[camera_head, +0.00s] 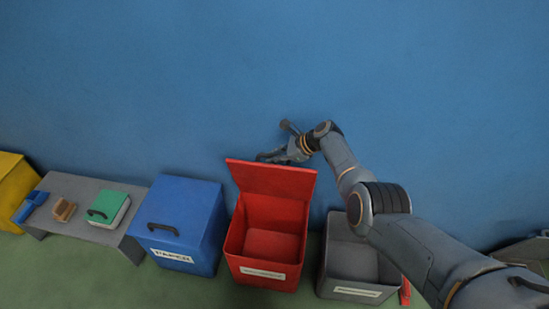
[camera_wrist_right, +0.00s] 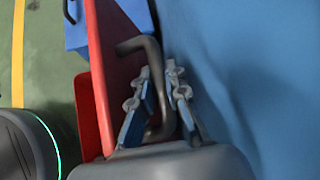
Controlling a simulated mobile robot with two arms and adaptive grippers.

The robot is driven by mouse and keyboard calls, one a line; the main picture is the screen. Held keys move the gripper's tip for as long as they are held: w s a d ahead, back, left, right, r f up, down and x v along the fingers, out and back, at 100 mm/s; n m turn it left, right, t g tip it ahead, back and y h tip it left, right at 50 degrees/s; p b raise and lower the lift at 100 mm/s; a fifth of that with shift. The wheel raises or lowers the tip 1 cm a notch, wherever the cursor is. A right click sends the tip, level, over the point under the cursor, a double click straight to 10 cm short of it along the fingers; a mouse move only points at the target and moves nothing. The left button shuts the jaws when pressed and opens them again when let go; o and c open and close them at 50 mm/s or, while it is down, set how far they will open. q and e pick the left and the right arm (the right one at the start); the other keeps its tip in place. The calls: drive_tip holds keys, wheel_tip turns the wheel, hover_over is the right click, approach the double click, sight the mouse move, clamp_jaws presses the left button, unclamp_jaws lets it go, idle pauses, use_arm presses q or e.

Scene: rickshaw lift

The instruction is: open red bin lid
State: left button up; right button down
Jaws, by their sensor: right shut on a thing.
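The red bin (camera_head: 264,265) stands on the floor against the blue wall, with a pale label on its front. Its lid (camera_head: 272,181) is swung up and stands tilted back at the rear edge, so the empty-looking inside shows. In the right wrist view the lid (camera_wrist_right: 112,65) is seen nearly edge-on, with a dark bent handle (camera_wrist_right: 152,60) on its outer face. My right gripper (camera_head: 266,155) is behind the lid's top edge, between lid and wall. In the wrist view its fingers (camera_wrist_right: 160,95) are closed around the handle. My left gripper is not in view.
A blue bin (camera_head: 190,205) with a closed lid stands close on the left. An open grey bin (camera_head: 345,275) stands on the right, under my right arm. A grey bench (camera_head: 75,225) with small items and a yellow bin (camera_head: 12,185) are at far left.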

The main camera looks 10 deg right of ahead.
drive_tip(key=shift+w+d, duration=0.1)
drive_tip(key=shift+w, duration=0.05)
drive_tip(key=c, duration=1.3)
unclamp_jaws()
drive_tip(key=shift+c, duration=0.2)
drive_tip(key=v, duration=1.2)
